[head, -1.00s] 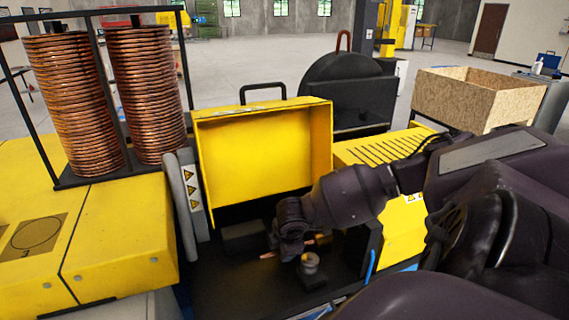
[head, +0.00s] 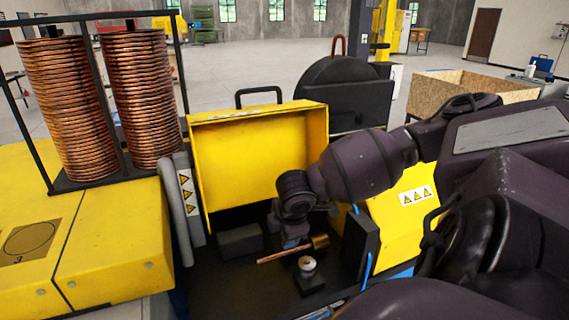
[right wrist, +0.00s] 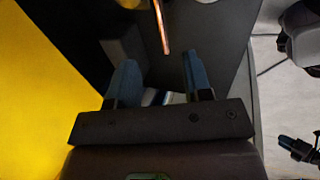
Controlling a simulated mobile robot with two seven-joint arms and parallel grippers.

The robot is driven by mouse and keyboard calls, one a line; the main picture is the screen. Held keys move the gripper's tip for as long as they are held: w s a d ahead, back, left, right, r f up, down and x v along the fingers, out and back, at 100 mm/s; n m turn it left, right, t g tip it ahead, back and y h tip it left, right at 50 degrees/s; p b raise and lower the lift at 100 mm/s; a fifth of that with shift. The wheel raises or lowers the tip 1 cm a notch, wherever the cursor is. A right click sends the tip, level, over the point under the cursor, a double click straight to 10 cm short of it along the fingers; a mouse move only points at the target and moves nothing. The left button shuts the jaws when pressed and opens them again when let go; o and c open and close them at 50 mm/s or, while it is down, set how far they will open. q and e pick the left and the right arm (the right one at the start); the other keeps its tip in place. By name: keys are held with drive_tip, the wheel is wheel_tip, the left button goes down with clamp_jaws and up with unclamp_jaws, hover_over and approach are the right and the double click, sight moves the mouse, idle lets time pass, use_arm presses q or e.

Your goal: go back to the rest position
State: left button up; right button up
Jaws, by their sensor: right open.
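A thin copper tube (head: 280,256) lies level in the dark work area of the yellow machine, its right end by a brass cylinder (head: 320,241). It also shows in the right wrist view (right wrist: 161,28), beyond my fingertips. My right gripper (head: 290,243) hangs just above and behind the tube in the head view. In the right wrist view its two blue fingers (right wrist: 160,72) are spread apart with nothing between them; the tube is clear of them.
The raised yellow lid (head: 255,150) stands behind my right forearm. A black post with a pale round top (head: 307,265) stands in front of the tube. A black block (head: 362,243) is to the right. Copper coils (head: 65,110) stand at left, a wooden crate (head: 470,88) at back right.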

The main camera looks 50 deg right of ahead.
idle(0.6)
drive_tip(key=s+a+f+m+y, duration=0.1)
drive_tip(key=s+a+f, duration=0.15)
drive_tip(key=a, duration=0.35)
drive_tip(key=s+a+f+t+y, duration=0.1)
drive_tip(key=a+f, duration=0.2)
drive_tip(key=a, duration=0.3)
drive_tip(key=s+a+f+m+y, duration=0.1)
drive_tip(key=s+a+f, duration=0.15)
drive_tip(key=a, duration=0.25)
drive_tip(key=s+f+m+h, duration=0.2)
drive_tip(key=s+m, duration=0.8)
drive_tip(key=w+f+t+b, duration=0.2)
drive_tip(key=w+f+t, duration=0.5)
drive_tip(key=f, duration=0.5)
drive_tip(key=shift+w+f+n+y+b, duration=0.2)
drive_tip(key=shift+f+n+y+b, duration=0.1)
drive_tip(key=shift+f+y+b, duration=0.1)
